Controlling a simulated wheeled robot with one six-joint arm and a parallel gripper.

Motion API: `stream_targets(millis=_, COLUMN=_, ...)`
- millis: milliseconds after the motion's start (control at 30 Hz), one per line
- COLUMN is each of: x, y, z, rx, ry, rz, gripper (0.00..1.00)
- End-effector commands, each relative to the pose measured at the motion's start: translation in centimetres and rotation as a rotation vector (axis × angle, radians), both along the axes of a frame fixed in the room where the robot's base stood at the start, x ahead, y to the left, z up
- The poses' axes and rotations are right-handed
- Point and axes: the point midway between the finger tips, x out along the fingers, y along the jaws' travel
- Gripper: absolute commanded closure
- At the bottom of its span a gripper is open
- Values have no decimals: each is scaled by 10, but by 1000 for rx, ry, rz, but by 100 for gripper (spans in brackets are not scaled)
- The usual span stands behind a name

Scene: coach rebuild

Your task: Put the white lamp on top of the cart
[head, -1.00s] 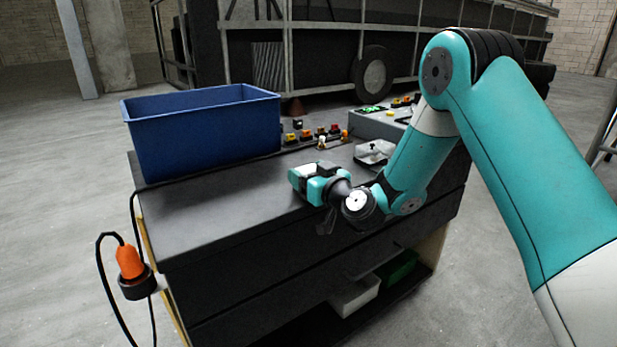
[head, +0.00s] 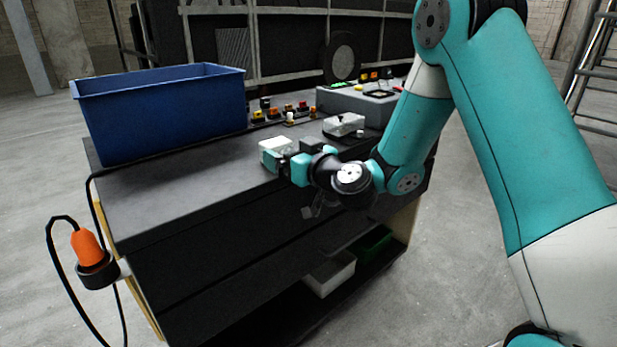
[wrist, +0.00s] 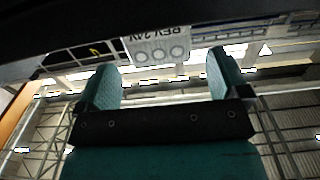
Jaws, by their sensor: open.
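The white lamp (head: 277,143) stands on the dark top of the cart (head: 165,195), right of the blue bin. In the wrist view the lamp (wrist: 158,52) shows upside down as a pale plate with three circles and "REV 24V" lettering. My gripper (head: 286,161) is at the lamp's near right side, low over the cart top, and hides part of it. In the wrist view its two teal fingers (wrist: 162,70) are wide apart, with nothing gripped between them. The lamp appears beyond the fingertips.
A blue bin (head: 160,115) fills the cart's back left. Coloured lamps (head: 285,113), a clear-topped part (head: 343,124) and a grey box (head: 357,103) stand behind the gripper. An orange plug-like part (head: 87,247) with a cable hangs at the left side. The front left top is clear.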

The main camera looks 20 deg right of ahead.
Motion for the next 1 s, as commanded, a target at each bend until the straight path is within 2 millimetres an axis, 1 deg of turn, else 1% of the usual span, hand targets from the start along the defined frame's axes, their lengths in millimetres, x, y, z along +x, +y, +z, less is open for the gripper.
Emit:
stream_targets(millis=33, x=-10, y=-4, z=-9, rx=0, ry=-1, rz=-3, gripper=7)
stream_targets(millis=200, x=-39, y=-14, z=-7, rx=0, ry=-2, rz=-3, gripper=7)
stream_targets(millis=300, x=-52, y=-18, z=-5, rx=-1, ry=-1, rz=-2, gripper=7)
stream_targets(millis=400, x=-62, y=-21, z=-3, rx=-1, ry=0, rz=-2, gripper=7)
stream_targets(millis=533, x=-67, y=-22, z=-1, rx=0, ry=0, rz=0, gripper=7)
stream_targets(millis=633, x=-70, y=-17, z=1, rx=0, ry=3, rz=20, gripper=7)
stream_targets(millis=667, x=-72, y=-12, z=2, rx=-2, ry=8, rz=43, gripper=7)
stream_targets(millis=733, x=-81, y=10, z=6, rx=-4, ry=33, rz=133, gripper=7)
stream_targets(millis=767, x=-88, y=22, z=7, rx=-6, ry=54, rz=188, gripper=7)
stream_targets(millis=800, x=-100, y=42, z=7, rx=-15, ry=93, rz=274, gripper=7)
stream_targets(millis=833, x=-111, y=57, z=7, rx=-23, ry=132, rz=342, gripper=7)
stream_targets(millis=867, x=-124, y=71, z=6, rx=-37, ry=181, rz=411, gripper=7)
stream_targets(millis=900, x=-144, y=88, z=3, rx=-59, ry=259, rz=500, gripper=7)
stream_targets(millis=967, x=-177, y=107, z=-6, rx=-107, ry=402, rz=608, gripper=7)
stream_targets(millis=1000, x=-199, y=114, z=-12, rx=-142, ry=506, rz=659, gripper=7)
